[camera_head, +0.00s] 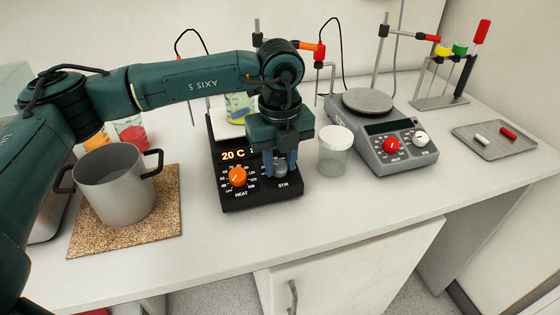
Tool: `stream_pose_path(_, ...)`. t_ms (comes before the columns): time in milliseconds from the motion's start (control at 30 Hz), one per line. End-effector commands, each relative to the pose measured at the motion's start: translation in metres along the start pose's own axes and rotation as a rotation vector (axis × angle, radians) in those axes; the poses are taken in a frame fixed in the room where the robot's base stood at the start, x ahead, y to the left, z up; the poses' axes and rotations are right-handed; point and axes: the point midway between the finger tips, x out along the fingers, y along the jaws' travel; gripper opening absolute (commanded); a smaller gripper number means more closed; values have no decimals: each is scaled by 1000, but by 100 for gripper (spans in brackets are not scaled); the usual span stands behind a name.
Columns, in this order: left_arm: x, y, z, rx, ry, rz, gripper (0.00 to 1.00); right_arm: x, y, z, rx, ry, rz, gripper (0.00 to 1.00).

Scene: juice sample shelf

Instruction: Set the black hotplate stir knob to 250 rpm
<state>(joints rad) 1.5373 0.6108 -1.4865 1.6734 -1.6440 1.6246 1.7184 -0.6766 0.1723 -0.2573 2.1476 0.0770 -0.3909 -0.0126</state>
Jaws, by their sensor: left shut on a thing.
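The black hotplate (262,198) stands near the table's front edge, left of centre. Its display reads 20 C, and an orange HEAT knob (237,176) sits on the left of its front panel. The grey stir knob (281,168) is on the right, above the STIR label. My left gripper (280,163) comes down from above and is shut on the stir knob, with a finger on each side. The fingers and hand hide much of the knob and its scale, so its setting cannot be read. My right gripper is not in view.
A grey hotplate (370,150) with red and white knobs stands to the right. A metal pot (115,190) on a cork mat (166,222) is at left. A tray (493,150) lies far right.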

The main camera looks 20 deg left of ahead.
Motion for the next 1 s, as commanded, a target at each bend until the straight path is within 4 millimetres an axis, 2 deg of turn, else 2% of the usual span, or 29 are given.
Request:
stream_pose_path(367, 0, 0, -1, 5, 2, 1, 8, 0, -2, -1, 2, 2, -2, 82)
stream_pose_path(400, 0, 0, -1, 5, 2, 1, 34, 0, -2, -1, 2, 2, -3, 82)
stream_pose_path(600, 0, 0, 0, 4, 1, 1, 50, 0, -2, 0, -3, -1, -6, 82)
stream_pose_path(633, 0, 0, 0, 4, 1, 1, 52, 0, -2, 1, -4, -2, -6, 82)
stream_pose_path(867, -1, 0, 0, 3, 0, 0, 52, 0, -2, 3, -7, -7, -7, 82)
stream_pose_path(1000, -10, -1, 0, 3, -2, -2, 52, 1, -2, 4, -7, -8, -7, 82)
